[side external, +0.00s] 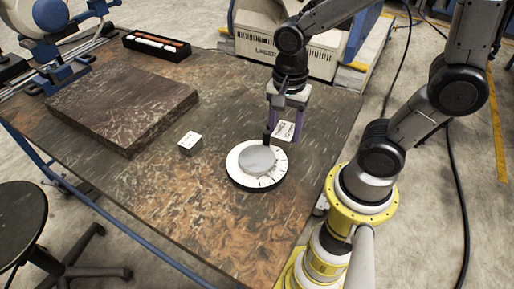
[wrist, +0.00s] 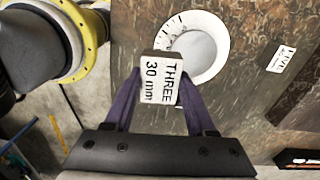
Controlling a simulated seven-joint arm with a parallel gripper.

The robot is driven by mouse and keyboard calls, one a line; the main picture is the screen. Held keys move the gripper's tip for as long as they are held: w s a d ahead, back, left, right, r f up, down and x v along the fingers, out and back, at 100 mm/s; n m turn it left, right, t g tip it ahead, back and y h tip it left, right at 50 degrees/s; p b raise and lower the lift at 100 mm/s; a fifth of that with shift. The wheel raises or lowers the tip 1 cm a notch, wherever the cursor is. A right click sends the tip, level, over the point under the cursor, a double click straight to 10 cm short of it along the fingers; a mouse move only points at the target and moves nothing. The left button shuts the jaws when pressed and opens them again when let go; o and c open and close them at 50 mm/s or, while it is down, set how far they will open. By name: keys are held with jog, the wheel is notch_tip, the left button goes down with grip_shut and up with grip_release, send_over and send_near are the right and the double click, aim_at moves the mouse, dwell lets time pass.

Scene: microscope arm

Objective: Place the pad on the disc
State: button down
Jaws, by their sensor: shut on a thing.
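My gripper (side external: 284,132) has purple fingers and is shut on the pad, a small block with a white face reading "THREE 30 mm" (wrist: 162,80). The pad's lettered face also shows in the side view (side external: 285,131). The disc (side external: 257,160) is a plain grey round on a white, marked round base with a dark edge. In the wrist view the disc (wrist: 194,48) lies beyond the pad, which hides part of the white base. In the side view my gripper is at the disc's upper right. I cannot tell the exact height of the pad above it.
A small white-topped block with dark markings (side external: 190,140) stands left of the disc; it also shows in the wrist view (wrist: 281,59). A thick dark slab (side external: 122,98) lies farther left. A black tray (side external: 156,43) and a beige laser unit (side external: 285,42) are behind.

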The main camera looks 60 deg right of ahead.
send_over(257, 157)
notch_tip(257, 157, down, 7)
jog(key=shift+f, duration=1.45)
jog(key=shift+f, duration=0.15)
jog(key=shift+c, duration=1.1)
grip_release()
